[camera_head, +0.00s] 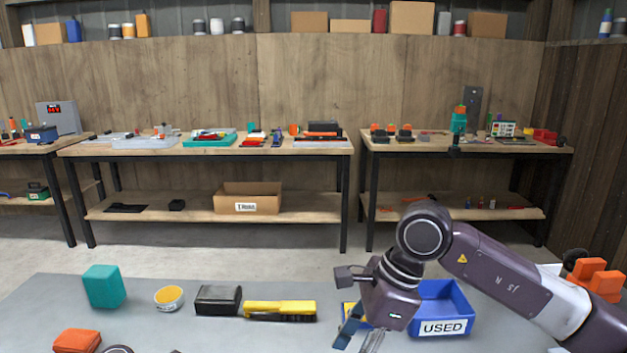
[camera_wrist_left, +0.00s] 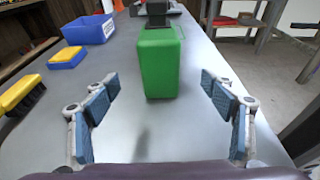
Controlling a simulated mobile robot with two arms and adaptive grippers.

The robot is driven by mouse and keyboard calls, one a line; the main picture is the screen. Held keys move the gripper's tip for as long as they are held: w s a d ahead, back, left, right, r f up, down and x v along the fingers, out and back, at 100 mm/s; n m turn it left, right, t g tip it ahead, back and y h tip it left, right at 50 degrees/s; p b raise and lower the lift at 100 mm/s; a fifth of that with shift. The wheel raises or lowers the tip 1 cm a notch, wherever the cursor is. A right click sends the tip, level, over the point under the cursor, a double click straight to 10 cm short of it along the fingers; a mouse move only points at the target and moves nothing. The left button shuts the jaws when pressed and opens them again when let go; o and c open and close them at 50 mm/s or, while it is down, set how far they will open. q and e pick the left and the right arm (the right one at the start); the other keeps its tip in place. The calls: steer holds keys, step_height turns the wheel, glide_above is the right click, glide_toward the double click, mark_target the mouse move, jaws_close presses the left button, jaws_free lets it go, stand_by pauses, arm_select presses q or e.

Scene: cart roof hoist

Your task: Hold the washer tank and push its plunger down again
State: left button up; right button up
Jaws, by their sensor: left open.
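The washer tank (camera_wrist_left: 159,65) is a green upright block-like body on the grey bench top in the left wrist view. A dark part (camera_wrist_left: 157,14) stands above it, cut off by the top edge, so I cannot tell how far the plunger is down. My left gripper (camera_wrist_left: 160,88) is open, with one blue-padded finger on each side of the tank and visible gaps. The tank is not visible in the head view.
On the bench are a blue USED bin (camera_head: 444,311), a yellow brush (camera_head: 280,310), a black box (camera_head: 218,299), a yellow-topped tin (camera_head: 169,297), a teal block (camera_head: 104,286) and an orange block (camera_head: 76,341). A blue-yellow sponge (camera_wrist_left: 67,57) lies left of the tank.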

arm_select(q)
steer(key=o, duration=0.5)
steer(key=shift+a, duration=0.1)
